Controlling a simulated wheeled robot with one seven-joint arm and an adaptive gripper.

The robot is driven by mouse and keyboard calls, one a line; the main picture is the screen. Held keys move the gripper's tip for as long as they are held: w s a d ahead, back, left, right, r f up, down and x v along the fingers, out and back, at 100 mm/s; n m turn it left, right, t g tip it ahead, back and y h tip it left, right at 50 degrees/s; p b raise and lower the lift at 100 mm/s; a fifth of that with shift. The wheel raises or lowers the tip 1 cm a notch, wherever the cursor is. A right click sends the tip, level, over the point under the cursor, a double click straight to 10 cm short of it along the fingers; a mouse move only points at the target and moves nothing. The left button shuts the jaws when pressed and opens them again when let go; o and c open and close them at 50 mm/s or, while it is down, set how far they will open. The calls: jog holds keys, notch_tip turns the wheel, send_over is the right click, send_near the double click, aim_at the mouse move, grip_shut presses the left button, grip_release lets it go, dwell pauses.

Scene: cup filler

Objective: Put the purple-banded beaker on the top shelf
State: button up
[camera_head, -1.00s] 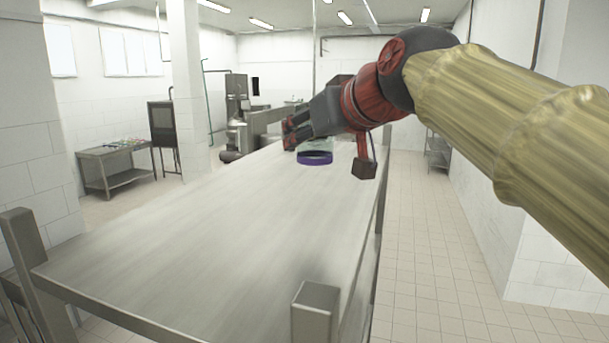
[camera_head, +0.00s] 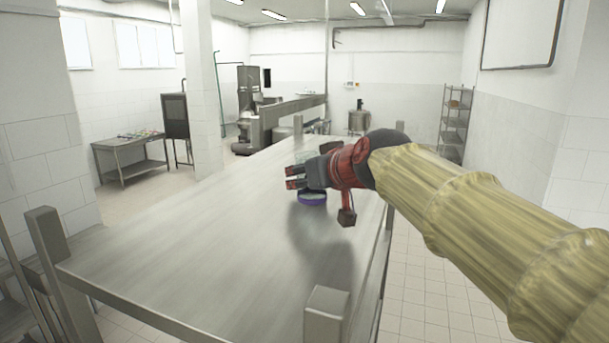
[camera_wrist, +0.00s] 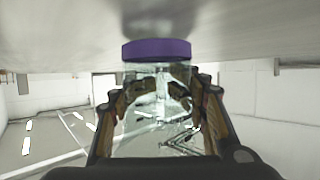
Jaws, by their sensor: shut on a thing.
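The purple-banded beaker (camera_head: 312,198) is clear glass with a purple band at its base. It is upright over the long metal table (camera_head: 190,240). My gripper (camera_head: 294,178) is shut on its glass wall. In the wrist view, my gripper's fingers (camera_wrist: 160,112) lie on both sides of the glass, and the purple band (camera_wrist: 156,49) shows beyond them, close to the table surface. I cannot tell whether the base touches the table. A rack with several shelves (camera_head: 456,121) stands at the back right; its top shelf is small in view.
Metal corner posts (camera_head: 327,314) rise from the table's near end. A side table with small items (camera_head: 130,145) and a dark cabinet (camera_head: 175,116) stand at the left. The tabletop around the beaker looks clear. Tiled floor (camera_head: 440,270) lies open to the right.

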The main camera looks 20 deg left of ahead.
jog(key=shift+w+a+f, duration=0.1)
jog(key=shift+w+f, duration=0.05)
jog(key=shift+f, duration=0.05)
jog(key=o, duration=1.2)
jog(key=shift+c, duration=0.2)
jog(key=shift+o, duration=0.3)
jog(key=shift+r, duration=0.1)
jog(key=shift+r, duration=0.15)
jog(key=b+v, duration=0.2)
jog(key=v, duration=1)
jog(key=shift+b, duration=0.3)
